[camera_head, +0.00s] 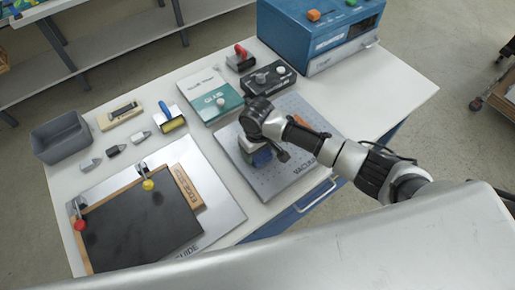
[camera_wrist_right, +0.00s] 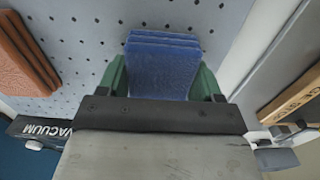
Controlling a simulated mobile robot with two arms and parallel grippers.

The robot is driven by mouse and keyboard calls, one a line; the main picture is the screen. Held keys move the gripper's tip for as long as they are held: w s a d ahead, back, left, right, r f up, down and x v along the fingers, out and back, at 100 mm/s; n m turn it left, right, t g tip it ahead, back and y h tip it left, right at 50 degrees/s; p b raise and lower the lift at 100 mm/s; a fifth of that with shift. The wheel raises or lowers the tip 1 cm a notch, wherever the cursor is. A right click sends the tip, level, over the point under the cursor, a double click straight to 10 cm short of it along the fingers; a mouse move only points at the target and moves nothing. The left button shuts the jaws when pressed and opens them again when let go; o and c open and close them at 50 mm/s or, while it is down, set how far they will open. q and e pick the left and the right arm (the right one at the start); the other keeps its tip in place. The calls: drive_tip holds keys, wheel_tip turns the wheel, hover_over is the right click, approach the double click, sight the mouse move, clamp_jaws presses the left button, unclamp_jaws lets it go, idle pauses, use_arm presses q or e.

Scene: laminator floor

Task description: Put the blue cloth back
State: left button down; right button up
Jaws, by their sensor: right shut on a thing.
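The blue cloth (camera_wrist_right: 163,68) is a folded, layered stack between the green fingers of my right gripper (camera_wrist_right: 165,80) in the right wrist view. The gripper is shut on it. In the head view my right gripper (camera_head: 262,152) is over the grey perforated vacuum plate (camera_head: 245,184), and a small part of the blue cloth (camera_head: 262,157) shows below the wrist. I cannot tell whether the cloth touches the plate. My left gripper is in neither view.
A black clipboard-like board (camera_head: 140,224) lies at the left front. A grey bin (camera_head: 61,138), a blue-handled roller (camera_head: 170,119), a teal-and-white box (camera_head: 210,96) and a blue machine (camera_head: 318,35) stand around the table.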

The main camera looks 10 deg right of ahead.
drive_tip(key=shift+f, duration=0.1)
drive_tip(key=o, duration=0.8)
drive_tip(key=shift+o, duration=0.2)
wheel_tip(320, 180, up, 12)
drive_tip(key=b, duration=0.1)
